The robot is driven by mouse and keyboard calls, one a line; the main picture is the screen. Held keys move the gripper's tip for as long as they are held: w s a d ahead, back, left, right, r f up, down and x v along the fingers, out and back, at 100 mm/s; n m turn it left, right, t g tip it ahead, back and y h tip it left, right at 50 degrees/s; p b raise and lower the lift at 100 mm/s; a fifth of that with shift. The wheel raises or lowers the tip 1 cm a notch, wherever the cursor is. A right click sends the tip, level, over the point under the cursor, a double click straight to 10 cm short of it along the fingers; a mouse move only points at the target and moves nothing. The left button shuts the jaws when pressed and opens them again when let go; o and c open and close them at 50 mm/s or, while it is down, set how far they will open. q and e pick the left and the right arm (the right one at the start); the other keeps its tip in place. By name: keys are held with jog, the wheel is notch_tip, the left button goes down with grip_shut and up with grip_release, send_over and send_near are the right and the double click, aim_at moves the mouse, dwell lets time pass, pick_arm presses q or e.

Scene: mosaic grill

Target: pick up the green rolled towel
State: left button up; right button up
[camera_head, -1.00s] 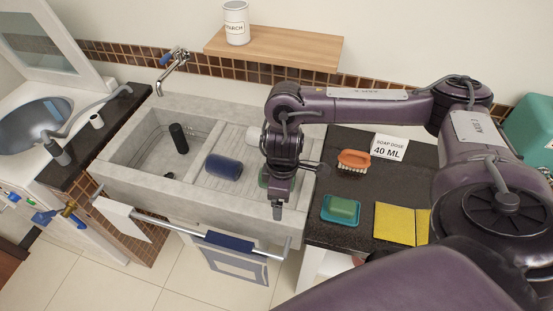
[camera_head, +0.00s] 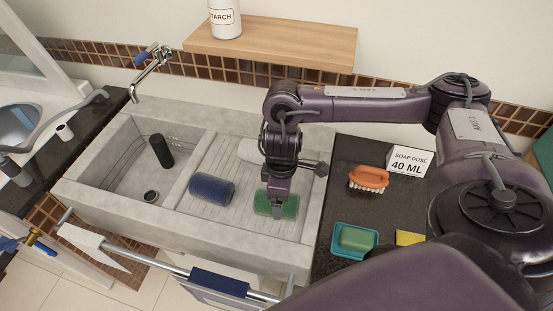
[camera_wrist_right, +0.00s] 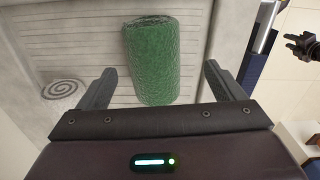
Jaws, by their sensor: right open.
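The green rolled towel (camera_head: 261,204) lies on the ribbed drainboard of the stone sink, near its front right. My right gripper (camera_head: 277,210) hangs over it and hides its middle. In the right wrist view the towel (camera_wrist_right: 152,62) lies between the lines of the two spread fingers (camera_wrist_right: 158,82), with space on both sides. The gripper is open and empty; how high it is above the towel is hard to judge. A dark gripper, apparently my left one (camera_wrist_right: 301,46), shows small at the right edge of the wrist view.
A blue roll (camera_head: 212,188) lies left of the green towel and a white roll (camera_head: 252,150) behind it. A rail (camera_head: 170,268) runs along the sink's front. A brush (camera_head: 369,179) and soap dish (camera_head: 341,250) occupy the right counter.

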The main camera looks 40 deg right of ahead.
notch_tip(320, 180, down, 2)
jog(key=shift+w+d+f+b, duration=0.15)
jog(key=shift+f+b, duration=0.1)
jog(key=shift+b, duration=0.1)
jog(key=shift+d+f+p, duration=0.15)
jog(key=shift+f+p, duration=0.25)
jog(key=shift+f, duration=0.15)
jog(key=f, duration=0.3)
jog(key=shift+d+f+p, duration=0.2)
jog(key=shift+f+p, duration=0.05)
jog(key=shift+p, duration=0.1)
jog(key=shift+f, duration=0.3)
jog(key=shift+r, duration=0.1)
jog(key=c, duration=1.1)
